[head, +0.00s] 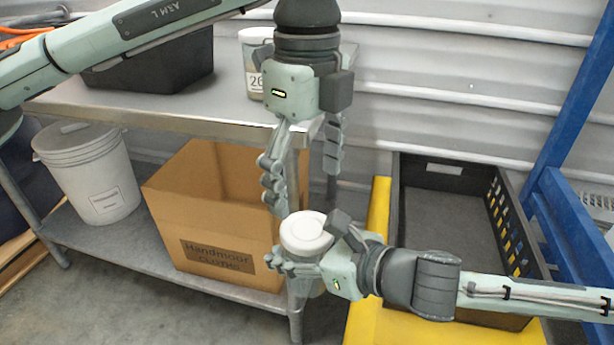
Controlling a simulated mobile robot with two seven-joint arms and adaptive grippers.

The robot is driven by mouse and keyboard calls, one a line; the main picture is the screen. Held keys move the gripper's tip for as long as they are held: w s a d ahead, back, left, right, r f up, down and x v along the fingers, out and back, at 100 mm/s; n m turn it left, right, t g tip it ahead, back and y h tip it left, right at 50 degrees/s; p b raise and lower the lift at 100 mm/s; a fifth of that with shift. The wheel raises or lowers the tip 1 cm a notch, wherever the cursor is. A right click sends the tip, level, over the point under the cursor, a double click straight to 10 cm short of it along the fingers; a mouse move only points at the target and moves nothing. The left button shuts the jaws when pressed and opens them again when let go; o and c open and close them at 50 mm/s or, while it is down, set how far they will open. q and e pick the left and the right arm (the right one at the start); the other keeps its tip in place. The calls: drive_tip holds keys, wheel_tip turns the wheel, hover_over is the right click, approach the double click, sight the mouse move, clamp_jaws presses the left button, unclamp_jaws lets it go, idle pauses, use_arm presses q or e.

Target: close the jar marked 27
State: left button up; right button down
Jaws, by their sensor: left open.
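A jar with a white lid (303,232) is between the fingers of my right gripper (306,244), which is shut on it out in front of the table's corner. The fingers and palm hide most of the jar's body, and no number shows on it. The white lid is on the jar's top; I cannot tell whether it is screwed tight. My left gripper (301,182) points down just above the lid, open and empty, its fingers apart.
A jar marked 26 (254,62) stands on the metal table (190,110) beside a black bin (160,68). Below are a white bucket (92,180) and a cardboard box (215,215). A black crate (440,205) on a yellow surface (378,210) and a blue post (570,100) stand right.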

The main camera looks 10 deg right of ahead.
sight(307, 228)
use_arm(q)
drive_tip(key=shift+f, duration=3.95)
drive_tip(key=shift+c, duration=0.3)
drive_tip(key=c, duration=1.1)
drive_tip(key=m, duration=0.6)
drive_tip(key=shift+m, duration=0.3)
drive_tip(key=shift+c, duration=0.3)
drive_tip(key=o, duration=1.3)
